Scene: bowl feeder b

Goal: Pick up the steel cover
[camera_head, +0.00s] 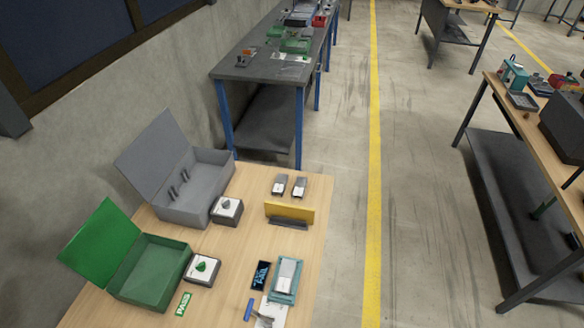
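Two small parts with grey metallic tops and white lower faces, a left one (279,185) and a right one (299,187), lie side by side near the back of the wooden table (235,255). A larger silver-white piece (286,272) lies in a teal tray (281,290) near the table's right edge. I cannot tell which of these is the steel cover. Neither of my grippers is in view, and nothing is seen being held.
An open grey box (185,205) and an open green box (150,280) stand on the left. Beside them are a grey-part stand (226,211) and a green-part stand (202,268). A yellow plate (290,212) stands upright. A dark screen (261,275) and blue-handled tool (249,309) lie in front.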

